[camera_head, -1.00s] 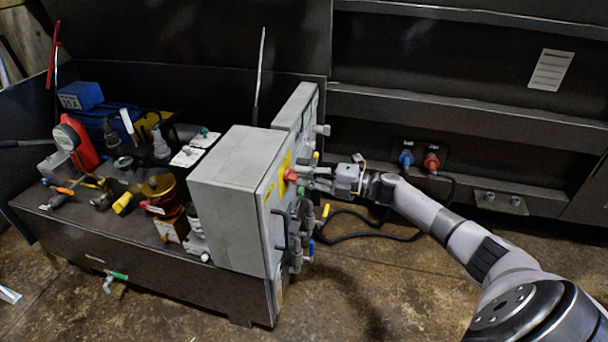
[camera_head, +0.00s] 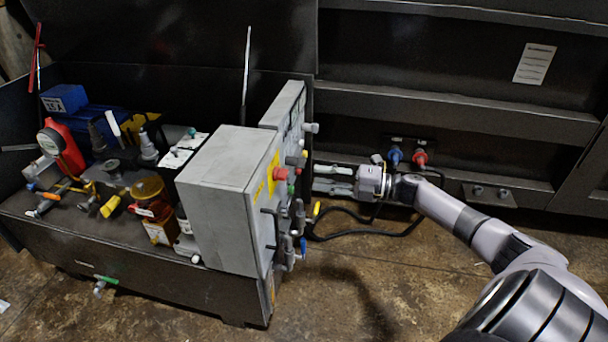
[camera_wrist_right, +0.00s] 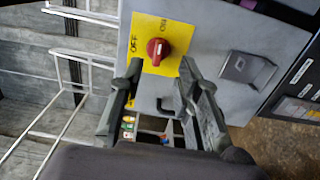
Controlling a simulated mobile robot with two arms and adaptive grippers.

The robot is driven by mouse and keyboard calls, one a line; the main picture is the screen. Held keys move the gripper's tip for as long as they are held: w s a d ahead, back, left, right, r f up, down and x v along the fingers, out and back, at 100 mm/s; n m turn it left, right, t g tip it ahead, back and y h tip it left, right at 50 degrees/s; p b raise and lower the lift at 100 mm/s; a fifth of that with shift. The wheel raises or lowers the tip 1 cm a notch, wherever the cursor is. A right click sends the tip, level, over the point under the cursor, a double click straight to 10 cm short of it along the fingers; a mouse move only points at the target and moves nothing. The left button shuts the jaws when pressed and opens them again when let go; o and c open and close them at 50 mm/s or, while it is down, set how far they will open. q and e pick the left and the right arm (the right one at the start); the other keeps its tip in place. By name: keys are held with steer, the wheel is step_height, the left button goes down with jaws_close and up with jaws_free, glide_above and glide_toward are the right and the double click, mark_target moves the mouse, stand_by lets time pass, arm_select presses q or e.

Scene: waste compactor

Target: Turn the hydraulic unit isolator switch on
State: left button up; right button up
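The isolator switch is a red rotary knob (camera_head: 280,174) on a yellow plate on the side of the grey control box (camera_head: 216,185). In the right wrist view the red knob (camera_wrist_right: 157,49) sits on the yellow plate (camera_wrist_right: 141,66), with OFF and ON labels beside it. The knob's raised bar runs roughly up and down there, its upper end near the ON side. My right gripper (camera_head: 334,180) is open and empty, with a gap between its fingertips and the knob. Its fingers also show in the wrist view (camera_wrist_right: 160,78), below the knob. My left gripper is not in view.
Red and blue plugs (camera_head: 408,157) are on the compactor wall behind my right wrist. The floor (camera_head: 370,275) in front is clear.

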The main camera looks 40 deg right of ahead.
steer(key=v, duration=0.3)
steer(key=shift+s+d, duration=0.3)
stand_by(0.3)
